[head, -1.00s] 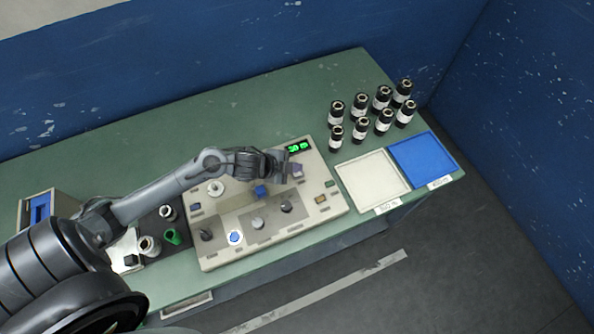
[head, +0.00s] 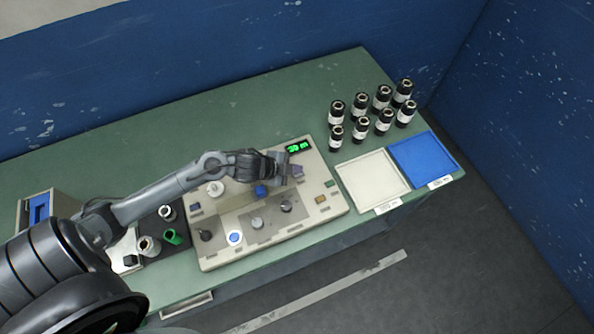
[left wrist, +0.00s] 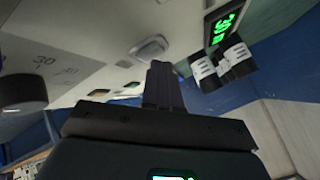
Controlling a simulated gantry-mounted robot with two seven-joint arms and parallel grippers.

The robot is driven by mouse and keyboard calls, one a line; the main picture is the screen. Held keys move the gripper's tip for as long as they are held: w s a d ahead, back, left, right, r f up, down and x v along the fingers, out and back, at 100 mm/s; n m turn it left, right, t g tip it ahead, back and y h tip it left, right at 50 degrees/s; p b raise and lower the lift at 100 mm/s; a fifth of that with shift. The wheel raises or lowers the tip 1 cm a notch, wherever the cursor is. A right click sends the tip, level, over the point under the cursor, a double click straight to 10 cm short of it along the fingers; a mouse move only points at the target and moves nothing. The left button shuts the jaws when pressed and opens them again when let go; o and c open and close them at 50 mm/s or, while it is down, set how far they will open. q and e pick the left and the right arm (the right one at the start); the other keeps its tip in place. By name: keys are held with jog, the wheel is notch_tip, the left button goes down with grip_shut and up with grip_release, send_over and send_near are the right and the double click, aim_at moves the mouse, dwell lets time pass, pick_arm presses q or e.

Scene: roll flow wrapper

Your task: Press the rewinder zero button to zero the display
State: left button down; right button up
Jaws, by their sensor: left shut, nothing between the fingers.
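The wrapper's grey panel (head: 325,211) lies on the green bench. Its display (head: 299,147) shows green digits that look like 30; it also shows in the left wrist view (left wrist: 226,24). My left gripper (head: 285,167) is shut and empty, low over the panel's upper right, just in front of the display. A purplish button (head: 297,171) sits beside the fingertips. In the left wrist view the closed fingers (left wrist: 163,82) point at the panel near a pale grey raised button (left wrist: 150,48). I cannot read any button label or tell whether the fingers touch. My right gripper is out of view.
A white tray (head: 347,183) and a blue tray (head: 446,150) lie to the right. Several black rolls (head: 360,106) stand behind them. The bench's back left is clear.

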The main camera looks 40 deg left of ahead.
pick_arm(q)
jog(key=shift+f, duration=0.3)
dwell(0.4)
jog(key=shift+r+p, duration=0.9)
jog(key=shift+p, duration=0.05)
jog(key=shift+r+p, duration=0.65)
jog(key=shift+p, duration=0.1)
notch_tip(320, 180, up, 4)
jog(key=p, duration=0.4)
jog(key=shift+f, duration=0.15)
